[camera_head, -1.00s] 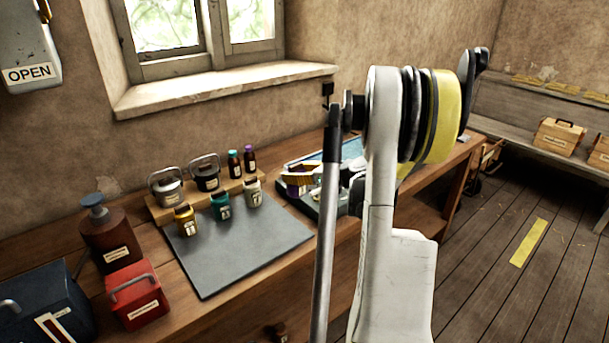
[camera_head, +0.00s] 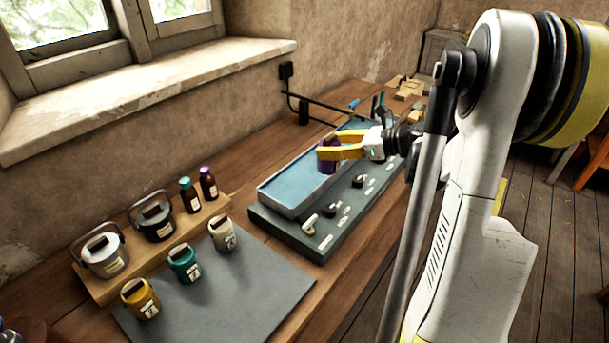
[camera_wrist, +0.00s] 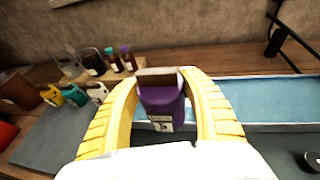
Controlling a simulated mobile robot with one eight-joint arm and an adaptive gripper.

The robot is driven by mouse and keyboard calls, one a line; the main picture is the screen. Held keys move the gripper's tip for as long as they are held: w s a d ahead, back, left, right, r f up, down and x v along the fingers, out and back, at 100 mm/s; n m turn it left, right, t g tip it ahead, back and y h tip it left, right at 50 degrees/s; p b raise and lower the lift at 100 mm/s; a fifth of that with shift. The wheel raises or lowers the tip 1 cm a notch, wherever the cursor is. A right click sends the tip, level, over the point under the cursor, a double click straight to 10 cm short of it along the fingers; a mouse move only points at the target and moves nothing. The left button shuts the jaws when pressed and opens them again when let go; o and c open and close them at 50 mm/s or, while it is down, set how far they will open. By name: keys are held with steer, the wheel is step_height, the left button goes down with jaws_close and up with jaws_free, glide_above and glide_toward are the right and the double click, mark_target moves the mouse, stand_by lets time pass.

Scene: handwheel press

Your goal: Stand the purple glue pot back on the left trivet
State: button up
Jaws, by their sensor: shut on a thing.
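The purple glue pot (camera_wrist: 161,105) is upright between the yellow fingers of my gripper (camera_wrist: 163,110) in the wrist view, with a brownish flat top and a pale label. My gripper (camera_head: 338,153) is shut on it. In the head view the purple pot (camera_head: 326,160) is mostly covered by the fingers and appears over the long tray with a blue surface (camera_head: 290,193). Its exact height above the tray is hard to tell. I cannot make out a left trivet in either view.
A dark panel with knobs (camera_head: 325,243) lies along the tray's front. Yellow (camera_head: 140,300), teal (camera_head: 185,265) and white (camera_head: 223,235) pots stand on a grey mat (camera_head: 235,300). Lidded pots and small bottles stand on a wooden riser (camera_head: 190,230). A black pipe (camera_head: 318,110) runs behind the tray.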

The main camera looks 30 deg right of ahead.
steer(key=shift+w+a+f+b, duration=0.9)
steer(key=shift+w+a+f, duration=0.35)
steer(key=shift+f, duration=0.45)
steer(key=shift+w+a+f+b, duration=0.85)
steer(key=shift+w+a+f, duration=0.35)
steer(key=shift+f, duration=0.5)
steer(key=shift+w+a+f+b, duration=0.9)
steer(key=shift+w+a+f, duration=0.35)
steer(key=shift+f, duration=0.45)
steer(key=shift+s, duration=0.15)
steer(key=shift+f, duration=0.2)
steer(key=o, duration=1.4)
steer(key=shift+o, duration=0.2)
